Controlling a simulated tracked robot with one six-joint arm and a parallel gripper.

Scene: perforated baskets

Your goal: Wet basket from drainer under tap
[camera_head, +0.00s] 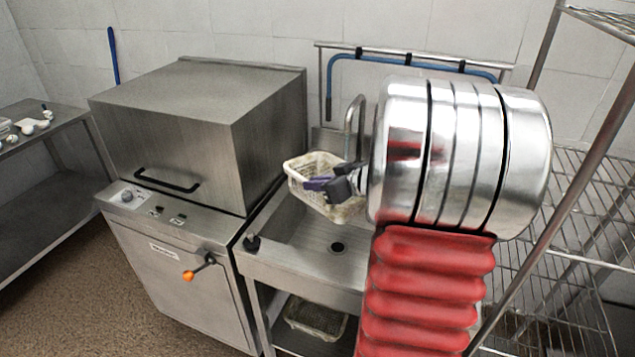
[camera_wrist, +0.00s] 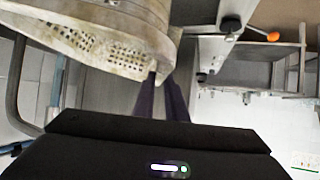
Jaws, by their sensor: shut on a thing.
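A cream perforated basket (camera_head: 297,178) hangs tilted over the sink (camera_head: 290,236) in the head view. It looks worn and stained in the wrist view (camera_wrist: 120,52). My gripper (camera_head: 322,186) is shut on the basket's near side; its dark purple fingers (camera_wrist: 163,98) meet the basket edge in the wrist view. The metal tap (camera_head: 351,120) curves up just behind and to the right of the basket. My arm hides part of the basket's right side and the tap's lower part. I cannot tell whether the basket is wet.
A steel dishwasher (camera_head: 180,120) stands left of the sink. A blue hose (camera_head: 400,56) hangs on a wall rail behind. Wire shelving (camera_head: 570,215) is at the right. Another basket (camera_head: 316,316) lies on the shelf below the sink. The front of the basin is clear around its drain hole (camera_head: 337,247).

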